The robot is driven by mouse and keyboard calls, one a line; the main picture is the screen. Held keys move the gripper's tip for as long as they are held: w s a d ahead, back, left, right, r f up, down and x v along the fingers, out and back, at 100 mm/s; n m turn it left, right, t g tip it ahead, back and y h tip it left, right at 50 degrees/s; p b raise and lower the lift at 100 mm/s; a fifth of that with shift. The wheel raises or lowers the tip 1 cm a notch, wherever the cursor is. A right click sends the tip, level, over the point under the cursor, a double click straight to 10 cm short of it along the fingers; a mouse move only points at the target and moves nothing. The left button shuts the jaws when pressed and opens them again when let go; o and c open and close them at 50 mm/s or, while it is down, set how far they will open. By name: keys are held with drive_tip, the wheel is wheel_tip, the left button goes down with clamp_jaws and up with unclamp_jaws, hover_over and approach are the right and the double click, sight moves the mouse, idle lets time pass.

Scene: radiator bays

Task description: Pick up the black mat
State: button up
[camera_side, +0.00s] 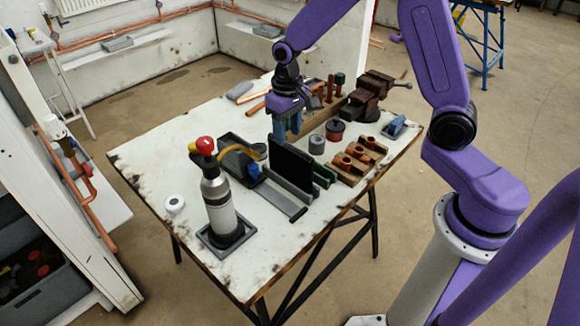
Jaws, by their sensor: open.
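A black upright panel, which looks like the black mat (289,166), stands on edge on the workbench (150,165), in or against a grey rack (290,203). My gripper (287,134) points down just above and behind the panel's upper left edge, as seen in the side view. Its blue fingers are open and appear empty. I cannot tell whether a fingertip touches the panel or how far apart they are in depth. The panel's lower edge is partly hidden by the rack.
A gas torch (219,207) with a red knob stands left of the rack on a dark square base. A grey tray (233,146) holds a yellow hose. Right are a green panel (324,174), wooden blocks with copper fittings (353,164) and a vise (368,98).

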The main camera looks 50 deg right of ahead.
sight(290, 147)
wheel_tip(290, 147, down, 2)
drive_tip(key=shift+f, duration=0.2)
drive_tip(key=f, duration=0.2)
drive_tip(key=s+f, duration=0.1)
drive_tip(key=shift+f, duration=0.4)
drive_tip(key=shift+a+f, duration=0.1)
drive_tip(key=shift+f, duration=0.6)
clamp_jaws()
